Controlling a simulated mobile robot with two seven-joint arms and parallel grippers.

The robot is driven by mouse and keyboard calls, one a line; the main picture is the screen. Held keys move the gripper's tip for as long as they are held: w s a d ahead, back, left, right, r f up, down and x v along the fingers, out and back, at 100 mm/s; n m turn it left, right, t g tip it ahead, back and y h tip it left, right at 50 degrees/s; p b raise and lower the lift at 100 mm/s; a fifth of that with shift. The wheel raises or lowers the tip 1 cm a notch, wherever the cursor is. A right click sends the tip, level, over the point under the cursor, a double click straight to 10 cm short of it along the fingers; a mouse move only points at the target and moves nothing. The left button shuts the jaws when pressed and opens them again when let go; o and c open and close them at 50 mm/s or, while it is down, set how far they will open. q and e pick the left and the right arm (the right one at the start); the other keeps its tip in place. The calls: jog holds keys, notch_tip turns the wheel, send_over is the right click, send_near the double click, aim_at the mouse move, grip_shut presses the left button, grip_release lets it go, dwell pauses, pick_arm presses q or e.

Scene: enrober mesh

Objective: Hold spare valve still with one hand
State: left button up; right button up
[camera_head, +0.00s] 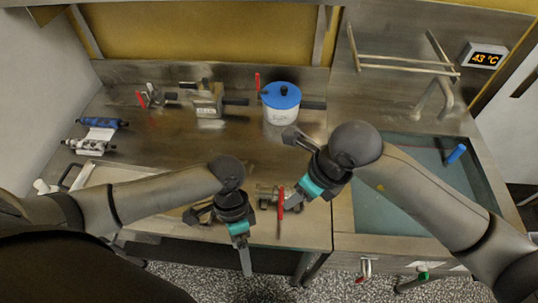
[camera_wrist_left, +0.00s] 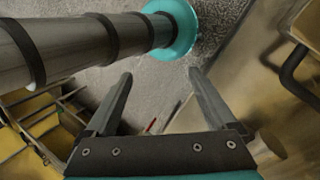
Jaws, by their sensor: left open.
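The spare valve, a small metal body (camera_head: 268,192) with a red lever (camera_head: 281,204), lies on the steel bench near its front edge, in the middle of the head view. My right gripper (camera_head: 291,168) is open. Its lower finger is beside or over the valve's right end; I cannot tell whether they touch. My left gripper (camera_head: 219,238) is open near the front edge, left of and below the valve and apart from it. The left wrist view shows its spread fingers (camera_wrist_left: 160,78) with nothing held between them.
A white pot with a blue lid (camera_head: 281,98) stands at the back. A pipe assembly (camera_head: 208,99) with another red-handled valve (camera_head: 142,98) is behind left. A sink (camera_head: 400,205) is at right. The mid-bench is clear.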

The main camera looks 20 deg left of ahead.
aim_at(269, 190)
pick_arm(q)
jog(key=w+r+m+t+y, duration=0.1)
jog(key=w+r+m+t, duration=0.15)
jog(key=w+r, duration=0.5)
jog(key=w+r+m+t+y, duration=0.1)
jog(key=w+r+m+t, duration=0.3)
jog(key=w, duration=0.7)
jog(key=f, duration=0.4)
jog(key=f+g, duration=0.1)
jog(key=f, duration=0.4)
jog(key=f+g, duration=0.1)
jog(key=f, duration=0.4)
jog(key=shift+s+a+f+n, duration=0.1)
jog(key=shift+s+f+n, duration=0.15)
jog(key=shift+n, duration=0.1)
grip_shut()
